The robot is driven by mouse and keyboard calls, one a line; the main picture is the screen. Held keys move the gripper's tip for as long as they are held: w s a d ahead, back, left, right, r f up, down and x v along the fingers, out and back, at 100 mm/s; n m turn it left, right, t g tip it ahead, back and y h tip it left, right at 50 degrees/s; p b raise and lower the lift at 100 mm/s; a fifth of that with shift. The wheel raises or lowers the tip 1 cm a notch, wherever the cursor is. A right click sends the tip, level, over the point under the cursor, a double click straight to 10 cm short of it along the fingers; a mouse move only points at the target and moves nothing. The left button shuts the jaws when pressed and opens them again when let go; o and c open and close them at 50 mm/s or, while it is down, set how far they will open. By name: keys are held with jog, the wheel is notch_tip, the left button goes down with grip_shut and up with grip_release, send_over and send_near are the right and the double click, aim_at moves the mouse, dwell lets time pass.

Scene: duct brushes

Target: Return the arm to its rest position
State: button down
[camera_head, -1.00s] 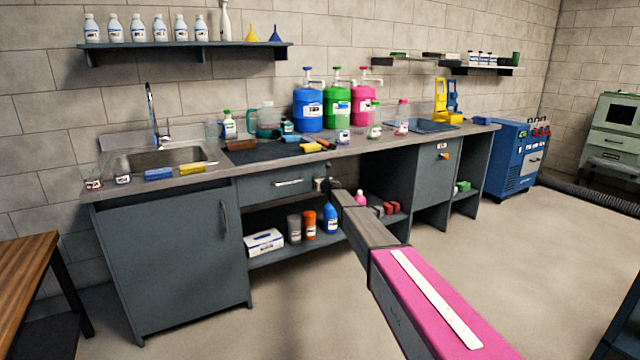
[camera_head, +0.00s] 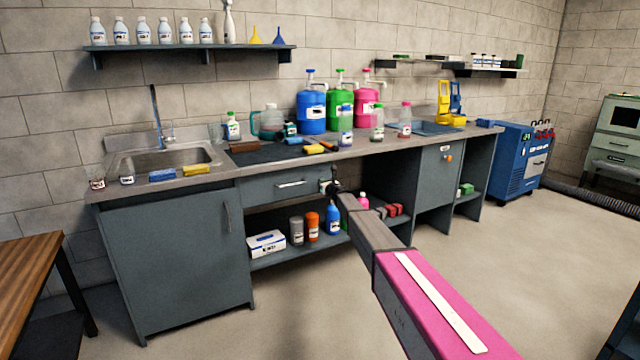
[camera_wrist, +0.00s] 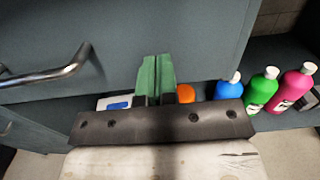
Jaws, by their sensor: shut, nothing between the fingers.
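My arm reaches forward from the lower right in the head view, with a pink-topped link nearest the camera. My gripper (camera_head: 330,187) is at its far end, in front of the counter's drawer and above the open lower shelf. In the wrist view my gripper's green fingers (camera_wrist: 154,78) are together and hold nothing. A grey cabinet panel (camera_wrist: 130,30) is close in front of them. The fingertips are small and partly hidden by the arm in the head view.
The drawer handle (camera_head: 290,184) is left of my gripper; a bar handle (camera_wrist: 50,75) shows in the wrist view. Bottles, including a blue one (camera_head: 332,218), and a white box (camera_head: 266,244) stand on the lower shelf. A wooden table (camera_head: 25,275) is at left. The floor (camera_head: 520,260) at right is clear.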

jog(key=s+d+f+m+g+h, duration=0.1)
jog(key=s+d+f+m+h, duration=0.25)
jog(key=s+d+m, duration=0.55)
jog(key=s+d+f+m+g+h, duration=0.15)
jog(key=s+d+m+h, duration=0.25)
jog(key=s+d+m, duration=0.45)
jog(key=s+d+f+m+h, duration=0.35)
jog(key=s+d+m, duration=0.25)
jog(key=s+d, duration=0.5)
jog(key=s+d+f+m+g, duration=0.1)
jog(key=s+m+g, duration=0.3)
jog(key=s, duration=0.8)
jog(key=s+d+f+m+g, duration=0.1)
jog(key=s+f+m+g, duration=0.2)
jog(key=s+m, duration=0.6)
jog(key=s+d+f+m+g+y, duration=0.1)
jog(key=s+m+g, duration=0.4)
jog(key=s, duration=1.2)
jog(key=shift+s+d+f+m, duration=0.15)
jog(key=shift+f+m, duration=0.5)
jog(key=shift+f, duration=0.1)
